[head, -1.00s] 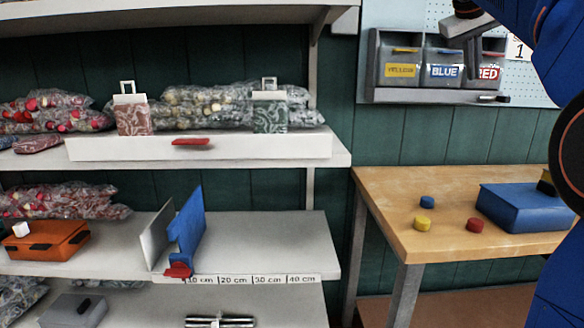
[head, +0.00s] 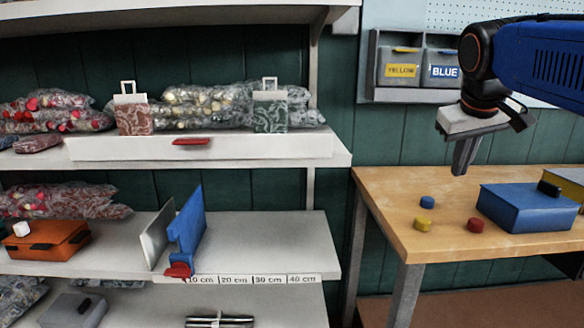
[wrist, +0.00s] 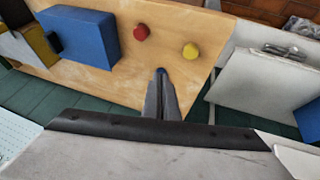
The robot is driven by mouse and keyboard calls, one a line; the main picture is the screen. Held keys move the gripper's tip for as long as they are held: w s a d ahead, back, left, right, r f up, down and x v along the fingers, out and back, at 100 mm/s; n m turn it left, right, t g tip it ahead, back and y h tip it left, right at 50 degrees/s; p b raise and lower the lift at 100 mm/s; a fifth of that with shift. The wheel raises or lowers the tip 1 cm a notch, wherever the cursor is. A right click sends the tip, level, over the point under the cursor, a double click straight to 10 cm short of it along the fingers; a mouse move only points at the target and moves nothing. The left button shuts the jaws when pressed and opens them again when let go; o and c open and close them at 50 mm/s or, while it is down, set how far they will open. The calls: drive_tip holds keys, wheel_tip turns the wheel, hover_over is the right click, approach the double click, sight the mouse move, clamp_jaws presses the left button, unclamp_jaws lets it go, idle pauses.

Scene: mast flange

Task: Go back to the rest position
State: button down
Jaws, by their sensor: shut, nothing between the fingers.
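My gripper (head: 461,170) hangs from my blue and black arm at the right of the head view. Its fingers point down and are shut with nothing between them, in the air in front of the teal wall and above the back left part of the wooden table (head: 400,195). In the wrist view the shut fingers (wrist: 161,76) point toward the table, and their tips cover most of the blue disc (wrist: 161,70).
The table holds a blue disc (head: 427,202), a yellow disc (head: 423,223), a red disc (head: 475,225) and a blue box (head: 525,206). Labelled bins (head: 401,68) hang behind my arm. A shelf unit (head: 290,235) with bags and boxes stands at left. Air between shelf and table is free.

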drive_tip(key=s+a+f+y, duration=0.1)
drive_tip(key=s+a+f, duration=0.2)
drive_tip(key=s+f, duration=0.6)
drive_tip(key=s+a+f+y, duration=0.1)
drive_tip(key=s+a+f, duration=0.2)
drive_tip(key=s+f, duration=0.7)
wheel_tip(320, 180, down, 9)
drive_tip(key=shift+s+a+r, duration=0.15)
drive_tip(key=shift+s+a, duration=0.05)
drive_tip(key=shift+a, duration=0.2)
